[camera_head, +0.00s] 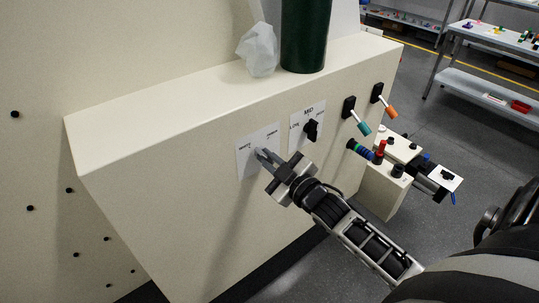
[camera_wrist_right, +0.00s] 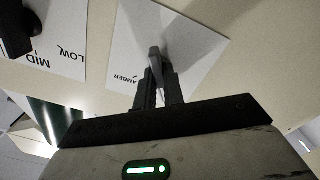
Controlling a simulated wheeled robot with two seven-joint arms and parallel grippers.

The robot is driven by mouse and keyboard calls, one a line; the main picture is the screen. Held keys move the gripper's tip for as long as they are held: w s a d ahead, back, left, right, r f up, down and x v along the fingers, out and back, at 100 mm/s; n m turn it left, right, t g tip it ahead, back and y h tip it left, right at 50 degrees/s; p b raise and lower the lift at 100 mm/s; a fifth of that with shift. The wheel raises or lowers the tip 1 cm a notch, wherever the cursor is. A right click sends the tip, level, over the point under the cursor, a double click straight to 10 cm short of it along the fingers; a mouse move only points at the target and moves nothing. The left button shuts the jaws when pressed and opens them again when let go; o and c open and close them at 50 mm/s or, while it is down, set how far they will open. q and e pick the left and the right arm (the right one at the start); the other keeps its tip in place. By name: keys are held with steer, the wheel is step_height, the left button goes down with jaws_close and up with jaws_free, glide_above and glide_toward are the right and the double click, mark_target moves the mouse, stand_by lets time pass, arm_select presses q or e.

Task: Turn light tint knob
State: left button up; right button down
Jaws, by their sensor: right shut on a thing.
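The light tint knob is a small grey knob (camera_wrist_right: 155,58) on a white label plate (camera_head: 246,162) on the front of the cream panel; AMBER can be read on the plate in the wrist view. My right gripper (camera_head: 263,157) reaches the plate from the lower right. Its two dark fingers (camera_wrist_right: 158,88) are shut on the knob and hide most of it in the head view. My left gripper is not in view.
Right of the plate is a black knob (camera_head: 312,130) with LOW and MID marks. Beyond it are a teal lever (camera_head: 363,128) and an orange lever (camera_head: 390,111). A dark green cylinder (camera_head: 305,38) and a crumpled clear lump (camera_head: 259,50) stand on the ledge.

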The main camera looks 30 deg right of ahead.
steer(key=shift+n+p, duration=0.3)
steer(key=shift+n, duration=0.6)
steer(key=c, duration=1.5)
jaws_free()
steer(key=shift+s, duration=0.1)
steer(key=shift+s, duration=0.25)
steer(key=s+d+b, duration=0.1)
steer(key=s, duration=1.4)
steer(key=shift+b, duration=0.3)
